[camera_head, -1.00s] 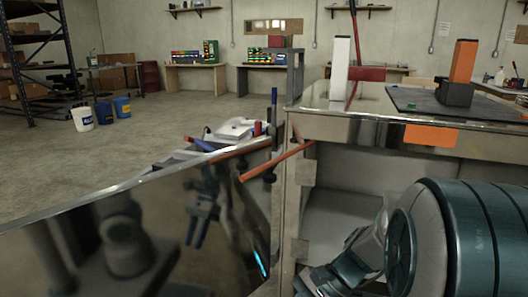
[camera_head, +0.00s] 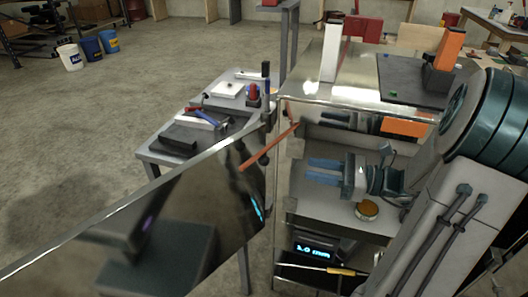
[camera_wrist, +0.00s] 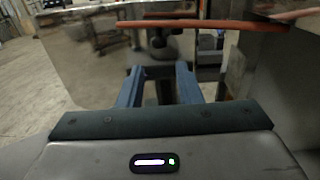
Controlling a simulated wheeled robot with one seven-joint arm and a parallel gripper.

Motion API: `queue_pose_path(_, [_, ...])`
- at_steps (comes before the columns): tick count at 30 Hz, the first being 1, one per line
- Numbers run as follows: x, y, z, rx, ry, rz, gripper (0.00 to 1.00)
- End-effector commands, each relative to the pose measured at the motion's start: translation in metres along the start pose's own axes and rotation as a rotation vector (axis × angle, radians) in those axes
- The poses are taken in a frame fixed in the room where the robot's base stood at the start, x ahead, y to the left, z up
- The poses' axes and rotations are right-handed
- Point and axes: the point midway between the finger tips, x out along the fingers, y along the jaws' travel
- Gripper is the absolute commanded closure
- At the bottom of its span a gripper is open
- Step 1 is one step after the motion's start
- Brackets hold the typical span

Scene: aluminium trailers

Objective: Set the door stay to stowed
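The door stay, an orange rod (camera_head: 269,146), slants between the open metal door (camera_head: 190,205) and the cabinet's upper left front edge (camera_head: 310,105). It also shows as a red-orange bar across the top of the wrist view (camera_wrist: 215,23). My gripper (camera_head: 310,171) is at the cabinet opening, to the right of the rod and lower in the head view. Its two blue fingers are apart with nothing between them, as the wrist view (camera_wrist: 158,85) also shows. The rod is beyond and above the fingertips there, and not touched.
Inside the cabinet are a round amber-topped tin (camera_head: 367,210), a lit display (camera_head: 318,247) and a yellow-handled screwdriver (camera_head: 342,271). A grey side table (camera_head: 160,160) with tools stands behind the door. A white block (camera_head: 332,50) and an orange block (camera_head: 448,48) stand on top.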

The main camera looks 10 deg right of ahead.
Motion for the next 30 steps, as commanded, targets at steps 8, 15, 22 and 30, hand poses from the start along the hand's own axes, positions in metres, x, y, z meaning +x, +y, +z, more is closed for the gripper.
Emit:
queue_pose_path(8, [0.052,0.002,-0.002,0.000,0.002,0.007,0.68])
queue_pose_path(15, [0.101,0.002,-0.002,0.000,0.003,0.006,0.68])
queue_pose_path(22, [0.127,0.002,-0.002,0.000,0.004,0.004,0.68])
queue_pose_path(30, [0.132,0.002,-0.002,-0.001,0.004,0.004,0.68])
